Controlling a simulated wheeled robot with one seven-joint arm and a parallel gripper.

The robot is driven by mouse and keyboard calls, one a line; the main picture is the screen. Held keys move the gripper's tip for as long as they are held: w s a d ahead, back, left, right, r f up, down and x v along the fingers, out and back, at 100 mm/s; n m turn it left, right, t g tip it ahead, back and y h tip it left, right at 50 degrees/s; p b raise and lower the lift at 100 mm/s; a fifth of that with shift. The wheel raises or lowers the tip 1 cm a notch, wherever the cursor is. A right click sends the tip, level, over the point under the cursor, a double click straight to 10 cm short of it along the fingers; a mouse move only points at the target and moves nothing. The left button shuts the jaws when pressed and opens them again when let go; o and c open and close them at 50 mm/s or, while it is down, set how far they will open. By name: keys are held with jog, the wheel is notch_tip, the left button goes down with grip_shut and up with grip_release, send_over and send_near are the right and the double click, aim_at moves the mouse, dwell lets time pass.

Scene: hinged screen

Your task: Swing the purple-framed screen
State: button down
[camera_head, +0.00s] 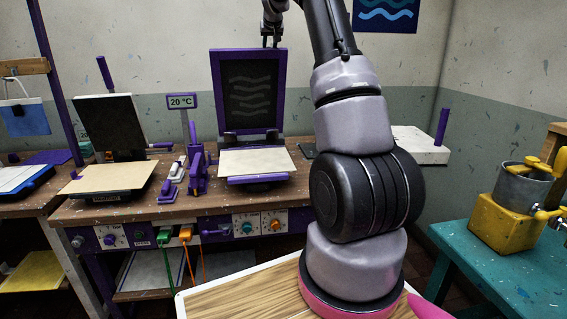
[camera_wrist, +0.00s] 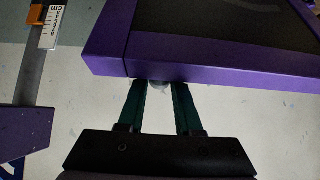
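The purple-framed screen (camera_head: 215,90) stands raised and nearly upright behind a pale board (camera_head: 257,162) on the workbench. Its dark mesh carries grey wavy lines. My gripper (camera_head: 271,40) is at the screen's top edge, right of the middle. In the wrist view, the purple frame (camera_wrist: 220,67) crosses the top, and the gripper (camera_wrist: 158,86) has its two dark fingers apart just below it. A small pale, rounded thing shows between the fingertips. I cannot tell whether the fingers touch the frame.
A second dark screen (camera_head: 108,122) stands raised at left above another pale board. A 20 °C sign (camera_head: 182,101) and purple clamps (camera_head: 197,172) stand between the two stations. A teal table (camera_head: 490,262) with a yellow-based pot is at right.

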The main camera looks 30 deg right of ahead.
jog(key=shift+r, duration=0.2)
jog(key=shift+s+a+f, duration=0.1)
jog(key=shift+s+a, duration=0.05)
jog(key=shift+s, duration=0.25)
jog(key=s+a+f, duration=0.3)
jog(key=s+f, duration=0.1)
jog(key=s, duration=0.6)
jog(key=shift+f, duration=0.2)
jog(key=shift+s, duration=0.1)
jog(key=s+a+f, duration=0.2)
jog(key=s+f, duration=0.5)
jog(key=s, duration=0.2)
jog(key=shift+a+f, duration=0.2)
jog(key=shift+a, duration=0.05)
dwell(0.6)
